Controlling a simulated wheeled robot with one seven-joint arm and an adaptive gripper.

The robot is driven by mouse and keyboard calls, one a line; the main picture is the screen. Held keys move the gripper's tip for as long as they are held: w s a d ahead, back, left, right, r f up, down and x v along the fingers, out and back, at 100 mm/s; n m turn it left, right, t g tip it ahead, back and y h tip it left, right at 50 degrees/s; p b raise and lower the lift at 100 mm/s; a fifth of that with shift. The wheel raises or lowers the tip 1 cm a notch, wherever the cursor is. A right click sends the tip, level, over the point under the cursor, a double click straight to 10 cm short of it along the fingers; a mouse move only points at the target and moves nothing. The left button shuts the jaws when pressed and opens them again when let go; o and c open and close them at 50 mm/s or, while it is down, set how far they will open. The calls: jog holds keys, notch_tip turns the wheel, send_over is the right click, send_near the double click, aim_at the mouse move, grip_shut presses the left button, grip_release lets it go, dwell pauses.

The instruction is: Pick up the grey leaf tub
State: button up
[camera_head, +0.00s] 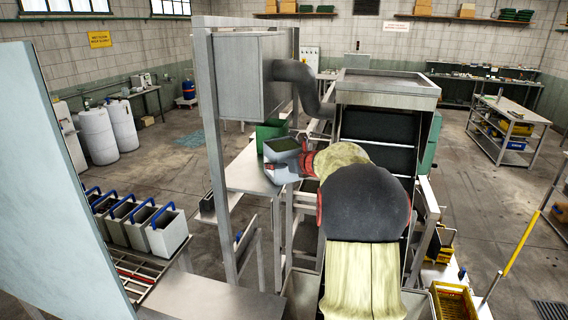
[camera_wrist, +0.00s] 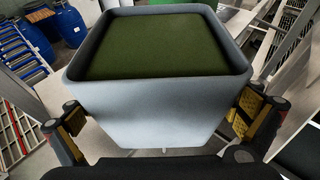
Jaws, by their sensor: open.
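The grey leaf tub (camera_head: 283,158) stands on a pale ledge beside the tall metal frame in the head view. In the wrist view the grey leaf tub (camera_wrist: 155,112) is large and upright, with a flat dark green fill just below its rim. My gripper (camera_wrist: 160,118) is open, with one yellow-padded finger at each side of the tub's body. A small gap shows at each pad, and I see no firm contact. In the head view my gripper (camera_head: 296,171) is at the tub's near right side, partly hidden by my arm.
A green tub (camera_head: 270,130) stands just behind the grey one. The tall metal frame (camera_head: 216,150) rises close on the left. Several grey bins with blue handles (camera_head: 168,232) stand on a rack at left. A dark steel machine (camera_head: 385,95) stands at right.

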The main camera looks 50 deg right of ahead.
jog(key=c, duration=0.3)
jog(key=c, duration=0.8)
jog(key=shift+o, duration=0.2)
jog(key=shift+r, duration=0.1)
